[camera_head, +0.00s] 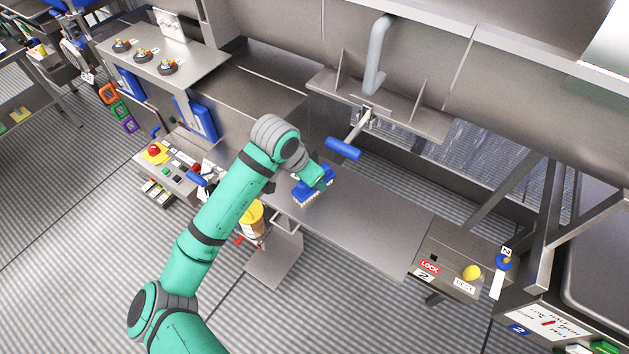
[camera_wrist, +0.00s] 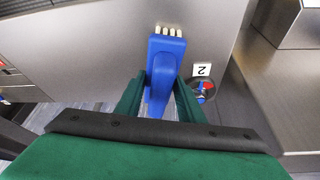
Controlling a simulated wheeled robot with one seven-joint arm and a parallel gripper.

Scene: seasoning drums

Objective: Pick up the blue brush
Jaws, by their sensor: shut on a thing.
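The blue brush (camera_wrist: 167,62) has a blue body with white bristles, which show at its far end in the wrist view. In the head view my gripper (camera_head: 318,177) covers part of the brush. I cannot tell whether the brush touches the shelf.
A blue-handled lever (camera_head: 343,148) sticks out just behind my gripper. A control panel with a red button (camera_head: 154,150) is at the left, and a box with a yellow button (camera_head: 471,272) at the right. A yellow container (camera_head: 252,215) hangs below the shelf. The shelf's right part is clear.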

